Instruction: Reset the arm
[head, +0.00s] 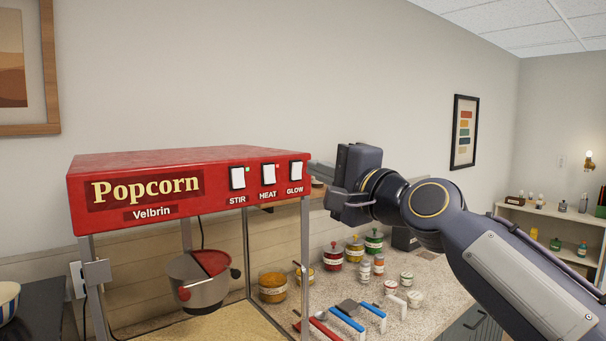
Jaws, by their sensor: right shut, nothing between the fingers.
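My right arm comes in from the lower right. My right gripper (317,168) is shut and empty, its fingertips pointing left just beside the GLOW switch (296,171) on the red popcorn machine (150,163). I cannot tell whether the fingertips touch the machine. The STIR switch (238,177) and the HEAT switch (268,173) are to the left of it. Small green lights show by the STIR and HEAT switches. My left gripper is not in view.
A metal kettle (203,291) hangs inside the machine. Jars (273,288) and small containers stand on the speckled counter (432,284), with blue- and red-handled tools (347,319) in front. A shelf (550,212) with bottles stands at the far right. The air above the counter behind my arm looks clear.

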